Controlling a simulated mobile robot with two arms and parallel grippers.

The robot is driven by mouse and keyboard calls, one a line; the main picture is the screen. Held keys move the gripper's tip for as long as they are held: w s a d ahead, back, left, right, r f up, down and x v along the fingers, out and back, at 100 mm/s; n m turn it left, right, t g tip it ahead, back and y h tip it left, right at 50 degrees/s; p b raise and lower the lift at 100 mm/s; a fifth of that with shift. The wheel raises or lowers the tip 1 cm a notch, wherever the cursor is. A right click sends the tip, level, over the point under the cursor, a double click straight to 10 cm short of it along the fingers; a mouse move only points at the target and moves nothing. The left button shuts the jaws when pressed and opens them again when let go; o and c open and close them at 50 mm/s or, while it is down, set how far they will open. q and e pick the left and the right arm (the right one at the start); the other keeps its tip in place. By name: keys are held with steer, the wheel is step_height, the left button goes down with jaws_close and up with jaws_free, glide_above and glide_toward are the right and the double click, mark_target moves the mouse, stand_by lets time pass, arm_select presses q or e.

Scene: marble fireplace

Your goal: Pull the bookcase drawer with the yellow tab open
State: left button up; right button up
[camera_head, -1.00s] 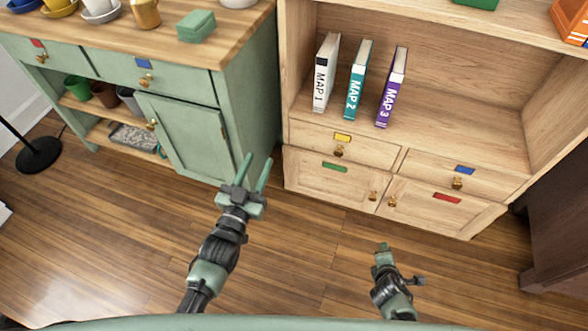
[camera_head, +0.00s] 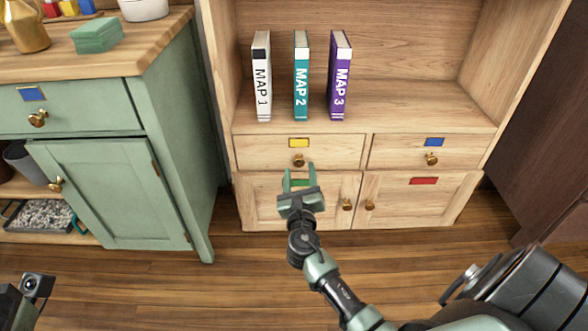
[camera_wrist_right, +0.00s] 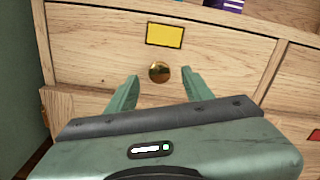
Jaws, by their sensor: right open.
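The bookcase drawer with the yellow tab (camera_head: 340,151) is shut, at the upper left of the wooden bookcase's drawers. Its yellow tab (camera_head: 299,142) sits above a round brass knob (camera_head: 298,160). My right gripper (camera_head: 299,174) is open and empty, just below and in front of the knob. In the right wrist view the knob (camera_wrist_right: 159,72) lies between and just beyond the two green fingertips (camera_wrist_right: 158,80), with the tab (camera_wrist_right: 164,35) above it. I see no contact. Part of my left arm shows at the lower left of the head view; its fingers are not visible.
A blue-tab drawer (camera_head: 400,151) is to the right. Cabinet doors (camera_head: 400,205) are below, one with a red tab (camera_head: 424,181). Books (camera_head: 301,80) stand on the shelf above. A green cabinet (camera_head: 110,190) stands close at left. The floor in front is clear.

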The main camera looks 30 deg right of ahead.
mark_target(299, 164)
steer(key=shift+b+x, duration=0.55)
steer(key=shift+x, duration=1.55)
steer(key=shift+f, duration=0.1)
jaws_close()
